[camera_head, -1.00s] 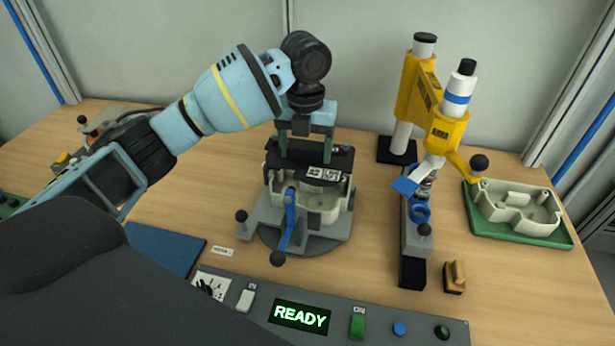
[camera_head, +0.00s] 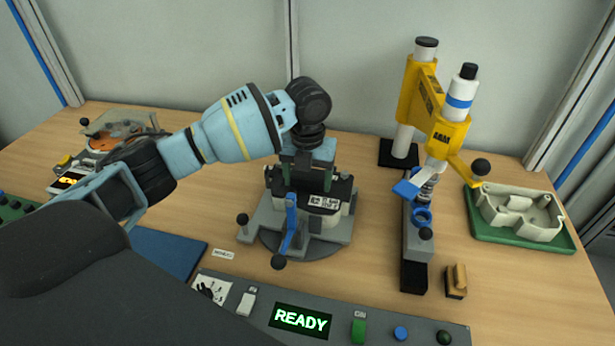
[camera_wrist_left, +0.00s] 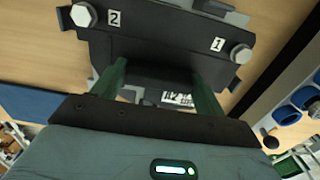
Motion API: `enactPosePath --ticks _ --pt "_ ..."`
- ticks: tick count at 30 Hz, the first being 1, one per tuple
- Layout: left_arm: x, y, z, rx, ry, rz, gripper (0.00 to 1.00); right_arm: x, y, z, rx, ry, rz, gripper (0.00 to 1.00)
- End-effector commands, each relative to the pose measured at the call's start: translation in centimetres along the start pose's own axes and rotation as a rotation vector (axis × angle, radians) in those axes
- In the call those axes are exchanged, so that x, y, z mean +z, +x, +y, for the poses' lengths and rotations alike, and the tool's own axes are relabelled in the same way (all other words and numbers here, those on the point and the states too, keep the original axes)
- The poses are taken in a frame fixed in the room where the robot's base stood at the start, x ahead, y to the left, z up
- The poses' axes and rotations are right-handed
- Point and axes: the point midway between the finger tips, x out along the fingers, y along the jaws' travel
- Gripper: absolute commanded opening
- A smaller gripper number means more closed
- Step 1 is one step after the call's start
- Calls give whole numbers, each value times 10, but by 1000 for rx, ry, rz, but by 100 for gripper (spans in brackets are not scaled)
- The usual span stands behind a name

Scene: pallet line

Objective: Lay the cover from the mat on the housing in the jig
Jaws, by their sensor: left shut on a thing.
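The black cover (camera_head: 340,188) with a white label is over the pale housing (camera_head: 318,220) in the grey jig (camera_head: 258,228). My left gripper (camera_head: 308,182) is shut on the cover from above. In the left wrist view the green fingers (camera_wrist_left: 160,95) reach down to the dark cover (camera_wrist_left: 165,50), with bolt heads at the corners marked 1 and 2. The cover looks about level and hides the top of the housing. I cannot tell if it lies flush. The blue mat (camera_head: 165,252) shows no object on its visible part. My right gripper is not in view.
A blue-handled lever (camera_head: 290,225) stands at the jig's front. A yellow press (camera_head: 430,110) stands to the right. Another pale housing (camera_head: 520,212) sits on a green tray (camera_head: 490,240). A control panel with a READY display (camera_head: 300,319) runs along the front.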

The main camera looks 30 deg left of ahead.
Motion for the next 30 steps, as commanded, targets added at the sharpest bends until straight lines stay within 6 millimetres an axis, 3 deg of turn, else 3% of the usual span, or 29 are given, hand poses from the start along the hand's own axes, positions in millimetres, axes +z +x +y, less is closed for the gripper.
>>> enactPosePath --ticks 4,5,10,21,30 --pt "0 3 0 -1 0 0 48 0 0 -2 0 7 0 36" --pt "0 4 0 -1 0 0 73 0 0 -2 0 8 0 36" --pt "0 3 0 0 0 0 94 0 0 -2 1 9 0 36" --pt "0 -3 0 -1 0 -2 94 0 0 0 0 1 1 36" --pt "1 -55 0 -2 -1 -4 94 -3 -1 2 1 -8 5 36"
